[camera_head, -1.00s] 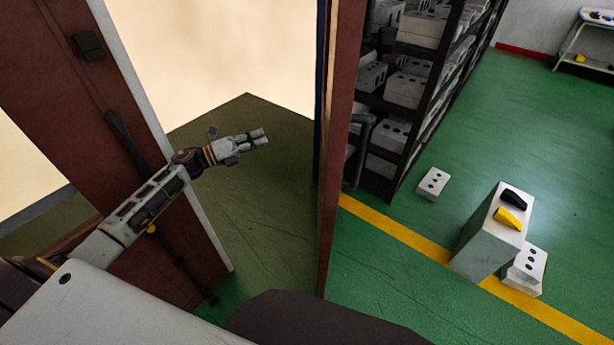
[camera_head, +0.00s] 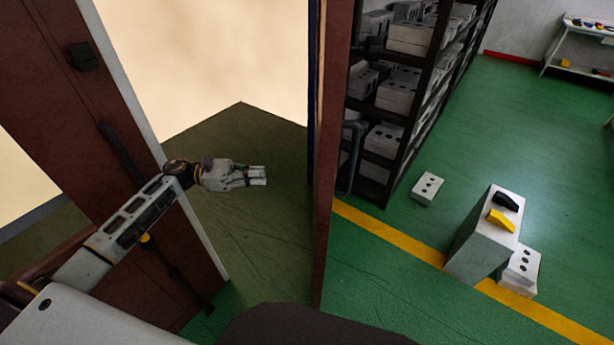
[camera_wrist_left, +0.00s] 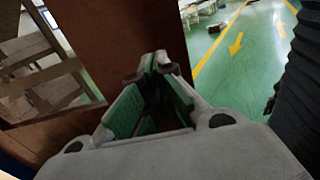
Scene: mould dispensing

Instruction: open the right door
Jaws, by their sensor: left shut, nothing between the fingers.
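The right door (camera_head: 334,120) is a brown panel seen nearly edge-on at mid picture in the head view, with a dark curved handle (camera_head: 351,157) on its right side. The left door (camera_head: 55,110) is a brown panel standing at a slant on the left, with a long dark bar handle (camera_head: 122,152). My left gripper (camera_head: 264,175) is shut and empty in the gap between the doors, left of the right door and apart from it. In the left wrist view its fingers (camera_wrist_left: 155,66) are together in front of a brown panel (camera_wrist_left: 130,35). My right gripper is out of view.
A dark shelf rack (camera_head: 412,140) with grey blocks stands right of the right door. A pale block (camera_head: 478,245) with a black and a yellow item on top stands by the yellow floor line (camera_head: 385,232). Green floor (camera_head: 540,150) is open to the right.

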